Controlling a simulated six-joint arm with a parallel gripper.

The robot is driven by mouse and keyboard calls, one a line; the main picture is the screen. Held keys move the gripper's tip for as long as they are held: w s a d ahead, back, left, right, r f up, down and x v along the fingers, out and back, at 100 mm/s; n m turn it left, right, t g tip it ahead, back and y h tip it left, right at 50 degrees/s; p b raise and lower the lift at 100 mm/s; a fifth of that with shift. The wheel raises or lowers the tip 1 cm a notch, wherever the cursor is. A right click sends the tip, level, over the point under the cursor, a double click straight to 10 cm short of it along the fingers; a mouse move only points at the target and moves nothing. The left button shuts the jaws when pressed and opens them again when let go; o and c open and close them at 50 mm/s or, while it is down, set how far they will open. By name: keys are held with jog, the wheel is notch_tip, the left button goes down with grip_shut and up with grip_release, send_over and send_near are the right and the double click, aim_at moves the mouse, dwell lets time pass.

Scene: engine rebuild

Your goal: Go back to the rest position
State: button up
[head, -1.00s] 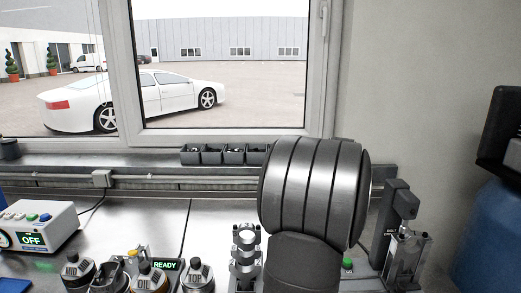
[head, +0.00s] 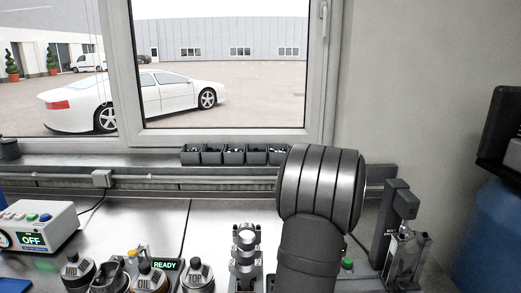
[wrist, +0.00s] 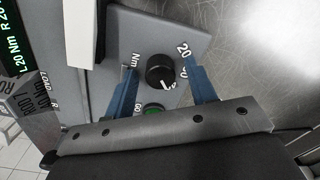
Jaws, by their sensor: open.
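My gripper (wrist: 162,64) shows in the wrist view with its two blue fingers apart and nothing held between them. The fingers reach over a grey panel (wrist: 200,45) and stand to either side of a black knob (wrist: 158,72). A green button (wrist: 153,110) lies partly hidden close to the gripper's body. I cannot tell whether the fingers touch the panel. In the head view my arm's grey segments stand at the right of centre, and the gripper itself is hidden.
A dark upright stand (head: 398,215) is just right of my arm. A metal part with stacked lobes (head: 246,258) stands to its left. Small bins (head: 234,155) stand behind.

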jog(key=n, duration=0.4)
jog(key=shift+r+n, duration=0.15)
jog(key=shift+n, duration=0.25)
jog(key=n, duration=0.4)
jog(key=shift+n, duration=0.3)
jog(key=n, duration=0.4)
jog(key=shift+w+n, duration=0.1)
jog(key=shift+n, duration=2.1)
jog(key=shift+o, duration=0.4)
